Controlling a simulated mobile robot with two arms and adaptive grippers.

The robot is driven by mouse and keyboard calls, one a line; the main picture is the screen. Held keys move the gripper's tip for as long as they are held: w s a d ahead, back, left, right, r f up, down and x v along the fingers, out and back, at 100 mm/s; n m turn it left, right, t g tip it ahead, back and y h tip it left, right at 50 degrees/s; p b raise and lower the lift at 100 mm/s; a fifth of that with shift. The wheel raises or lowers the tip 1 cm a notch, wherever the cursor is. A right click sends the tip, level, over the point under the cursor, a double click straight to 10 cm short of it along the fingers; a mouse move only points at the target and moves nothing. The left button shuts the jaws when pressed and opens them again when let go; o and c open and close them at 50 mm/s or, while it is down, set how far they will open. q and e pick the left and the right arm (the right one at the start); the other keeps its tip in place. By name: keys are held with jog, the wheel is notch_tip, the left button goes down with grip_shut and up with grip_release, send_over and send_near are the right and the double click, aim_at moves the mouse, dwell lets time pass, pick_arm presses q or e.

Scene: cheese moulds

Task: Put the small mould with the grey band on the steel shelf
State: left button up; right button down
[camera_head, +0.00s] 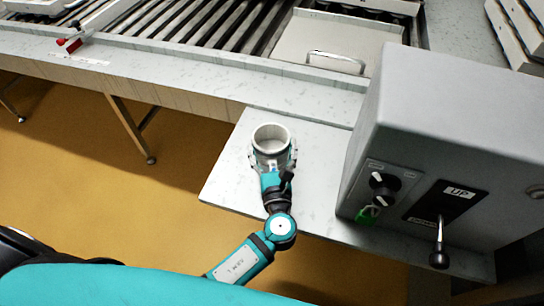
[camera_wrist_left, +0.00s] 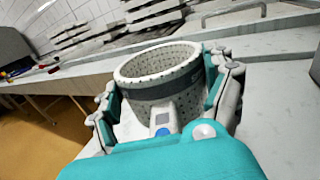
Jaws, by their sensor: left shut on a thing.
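The small mould (camera_head: 270,133) is a white, open-topped cup with small holes in its wall. In the left wrist view the mould (camera_wrist_left: 160,68) shows a dark grey band around it. My left gripper (camera_head: 272,158) is shut on the mould, with one finger on each side of it in the wrist view (camera_wrist_left: 165,95). The mould is upright over the pale steel shelf (camera_head: 228,180) beside the grey control box. I cannot tell whether its base touches the shelf. My right gripper is not in view.
The grey control box (camera_head: 455,110) with knobs and a black-knobbed lever (camera_head: 439,258) stands right of the mould. Behind is a long steel table with a slatted bed (camera_head: 200,25) and a handled lid (camera_head: 335,45). The shelf's left part is clear.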

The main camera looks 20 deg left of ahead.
aim_at(272, 158)
pick_arm(q)
jog(key=shift+f, duration=1.7)
jog(key=shift+f+b, duration=0.1)
jog(key=shift+b, duration=0.2)
jog(key=o, duration=1.1)
jog(key=shift+c, duration=0.2)
jog(key=shift+r, duration=0.2)
jog(key=b+v, duration=0.1)
jog(key=v, duration=1)
jog(key=shift+s+f, duration=0.15)
jog(key=shift+s, duration=0.05)
jog(key=shift+s+d, duration=0.15)
jog(key=shift+s, duration=0.2)
